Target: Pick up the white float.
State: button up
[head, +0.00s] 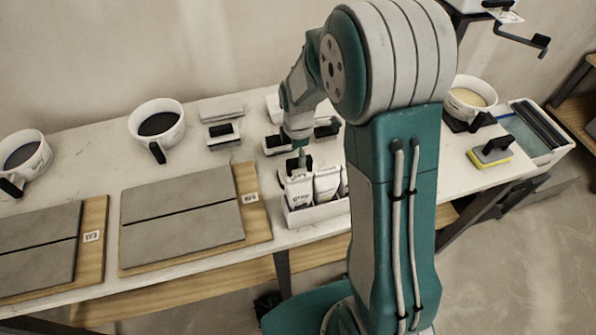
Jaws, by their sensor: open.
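Several floats with black handles lie on the white table. One pale float (223,134) is left of my arm. Another pale float (277,145) is just left of my gripper, and a third float (327,130) is partly hidden behind my arm. I cannot tell for certain which is the white float. My gripper (299,156) points down between the floats and the white box of tubes. It is open, small and partly hard to make out; I see nothing held in it.
A white box (305,216) of tubes stands at the front edge. Tile boards (183,216) lie left. Buckets (157,124) stand along the back and far right. A yellow sponge float (489,155) and a water tray (537,133) are right. My arm hides the table's middle.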

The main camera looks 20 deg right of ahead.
jog(key=shift+s+d+f, duration=0.1)
jog(key=shift+d+f, duration=0.05)
jog(key=shift+f, duration=1.4)
grip_shut()
notch_tip(320, 180, up, 10)
jog(key=shift+r, duration=0.1)
jog(key=shift+a, duration=0.25)
